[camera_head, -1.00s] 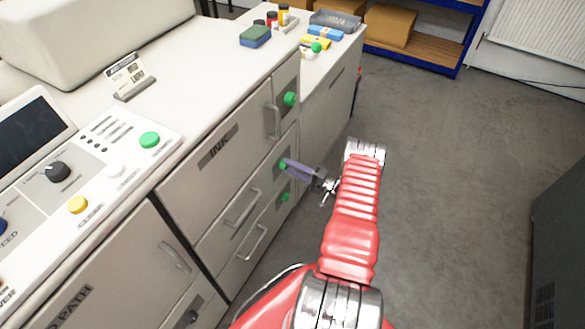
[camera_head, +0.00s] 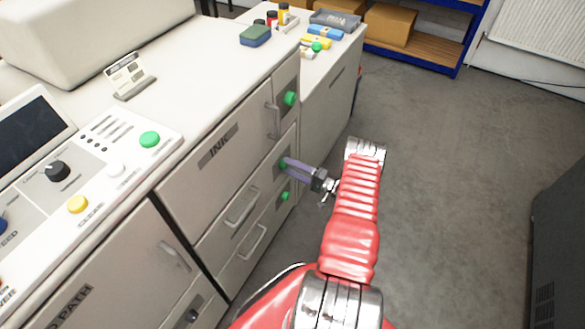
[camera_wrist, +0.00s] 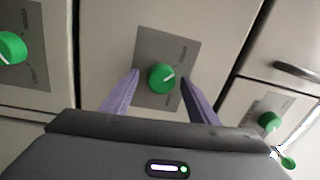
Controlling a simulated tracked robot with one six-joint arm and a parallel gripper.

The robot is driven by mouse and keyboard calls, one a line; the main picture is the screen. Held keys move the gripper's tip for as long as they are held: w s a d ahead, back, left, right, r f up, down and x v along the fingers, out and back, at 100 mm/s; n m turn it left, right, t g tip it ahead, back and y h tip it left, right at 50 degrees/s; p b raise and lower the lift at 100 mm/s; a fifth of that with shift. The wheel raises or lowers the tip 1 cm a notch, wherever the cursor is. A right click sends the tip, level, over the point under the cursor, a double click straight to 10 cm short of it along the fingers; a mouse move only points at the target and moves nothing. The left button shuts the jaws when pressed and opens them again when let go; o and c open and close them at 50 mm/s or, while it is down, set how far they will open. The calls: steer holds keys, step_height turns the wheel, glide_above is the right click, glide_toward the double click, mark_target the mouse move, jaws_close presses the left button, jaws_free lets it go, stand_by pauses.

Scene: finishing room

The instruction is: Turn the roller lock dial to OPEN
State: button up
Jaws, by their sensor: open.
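A green dial (camera_wrist: 161,78) with a white pointer line sits on a grey plate in the wrist view, its line pointing up and right. The plate's small lettering is too blurred to read. My gripper (camera_wrist: 159,73) is open, with one purple finger on each side of the dial and a visible gap to it. In the head view my gripper (camera_head: 287,164) reaches left to the middle green dial (camera_head: 282,163) on the cabinet front, its tips at the dial. I cannot tell from the labels which dial is the roller lock.
Other green dials sit above (camera_head: 290,98) and below (camera_head: 285,196) on the cabinet front. Drawer handles (camera_head: 242,207) stick out nearby. The control panel (camera_head: 112,150) lies on top at left. Floor (camera_head: 450,200) to the right is clear.

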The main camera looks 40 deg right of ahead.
steer(key=shift+s, duration=0.1)
steer(key=v, duration=1.3)
steer(key=shift+s, duration=0.3)
steer(key=shift+d, duration=0.15)
